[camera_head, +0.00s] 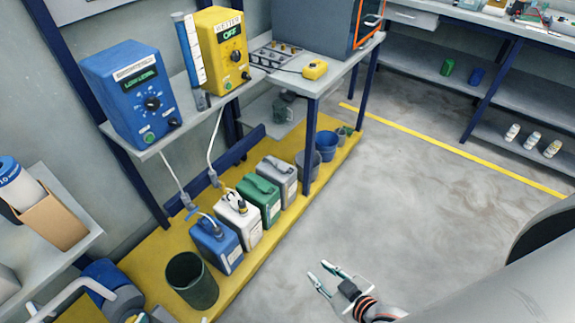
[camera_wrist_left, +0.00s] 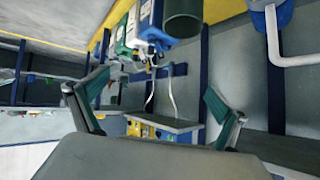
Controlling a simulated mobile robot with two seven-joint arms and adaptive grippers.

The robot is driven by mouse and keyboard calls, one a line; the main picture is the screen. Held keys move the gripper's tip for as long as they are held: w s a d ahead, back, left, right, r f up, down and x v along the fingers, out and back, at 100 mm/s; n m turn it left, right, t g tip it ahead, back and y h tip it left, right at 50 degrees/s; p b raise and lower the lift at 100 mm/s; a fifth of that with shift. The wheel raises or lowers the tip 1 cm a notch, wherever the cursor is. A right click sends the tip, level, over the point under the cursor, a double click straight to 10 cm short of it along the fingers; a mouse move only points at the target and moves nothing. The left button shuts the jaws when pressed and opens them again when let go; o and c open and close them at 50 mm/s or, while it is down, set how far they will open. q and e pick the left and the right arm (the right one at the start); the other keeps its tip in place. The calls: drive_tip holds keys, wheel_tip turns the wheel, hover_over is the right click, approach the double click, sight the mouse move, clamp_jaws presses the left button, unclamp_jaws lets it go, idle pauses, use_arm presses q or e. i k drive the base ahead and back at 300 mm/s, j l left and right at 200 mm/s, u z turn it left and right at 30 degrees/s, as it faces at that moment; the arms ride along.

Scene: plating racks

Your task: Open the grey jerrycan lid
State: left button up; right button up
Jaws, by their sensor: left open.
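The grey jerrycan (camera_head: 277,181) stands upright on the yellow platform, at the right end of a row of jerrycans. Its top and handle look closed, but the lid is too small to make out clearly. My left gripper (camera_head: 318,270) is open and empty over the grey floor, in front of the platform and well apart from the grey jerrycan. Its spread fingers also show in the left wrist view (camera_wrist_left: 154,102), where the scene appears upside down. I cannot pick out the grey jerrycan there. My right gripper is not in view.
Green (camera_head: 259,201), white (camera_head: 238,222) and blue (camera_head: 216,246) jerrycans stand left of the grey one; hoses run to the white and blue ones. A dark green bin (camera_head: 192,281) and grey bucket (camera_head: 308,172) flank the row. A shelf (camera_head: 187,105) overhangs behind. The floor in front is clear.

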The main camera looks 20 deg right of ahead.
sight(282, 167)
drive_tip(key=i+l+u, duration=0.1)
drive_tip(key=l+u, duration=0.9)
drive_tip(key=l, duration=0.75)
drive_tip(key=k+l+u, duration=0.2)
drive_tip(key=l, duration=2.4)
drive_tip(key=k, duration=0.05)
